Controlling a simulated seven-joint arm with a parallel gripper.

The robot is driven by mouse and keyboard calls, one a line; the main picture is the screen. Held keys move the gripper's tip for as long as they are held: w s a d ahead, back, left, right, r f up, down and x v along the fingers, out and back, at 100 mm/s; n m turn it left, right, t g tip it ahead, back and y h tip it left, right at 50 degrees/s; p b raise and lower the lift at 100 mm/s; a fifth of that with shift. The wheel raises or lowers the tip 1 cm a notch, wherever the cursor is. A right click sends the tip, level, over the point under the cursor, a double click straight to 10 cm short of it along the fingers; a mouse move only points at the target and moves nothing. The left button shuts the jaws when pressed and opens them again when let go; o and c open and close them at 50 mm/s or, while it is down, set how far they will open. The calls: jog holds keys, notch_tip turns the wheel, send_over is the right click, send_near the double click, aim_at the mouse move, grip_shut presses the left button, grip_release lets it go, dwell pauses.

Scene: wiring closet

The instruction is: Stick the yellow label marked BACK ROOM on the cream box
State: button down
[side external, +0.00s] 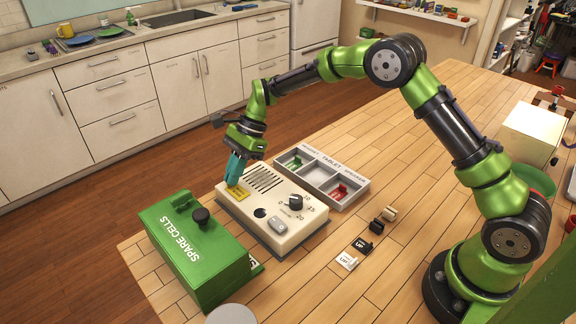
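The cream box (283,235) sits in the middle of the near table, with a slotted grille, a black dial and a grey switch on its top. A yellow label (238,194) shows at the back left end of that top, by the grille. Its print is too small to read. My gripper (235,179) points down with its teal fingers right over the label, touching or almost touching it. The fingers look close together, but I cannot tell whether they are shut on the label or whether it lies fully flat.
A green SPARE CELLS box (207,261) with a black knob stands close on the left. A grey compartment tray (318,180) holding green and red pieces lies behind right. Small black and white UP pieces (347,261) lie to the right.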

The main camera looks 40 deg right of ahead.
jog(key=shift+f, duration=0.15)
jog(key=c, duration=1.3)
grip_release()
jog(key=shift+o, duration=0.2)
jog(key=v, duration=1.7)
jog(key=s+d+r+n+t+h, duration=0.1)
jog(key=s+n, duration=0.3)
jog(key=s, duration=0.5)
jog(key=s+d+r+n+t+h, duration=0.1)
jog(key=s+n, duration=0.4)
jog(key=s, duration=0.5)
jog(key=s+d+r+n+t+h, duration=0.1)
jog(key=s+n+t, duration=0.4)
jog(key=s, duration=0.5)
jog(key=shift+r+h, duration=0.7)
jog(key=shift+r, duration=0.05)
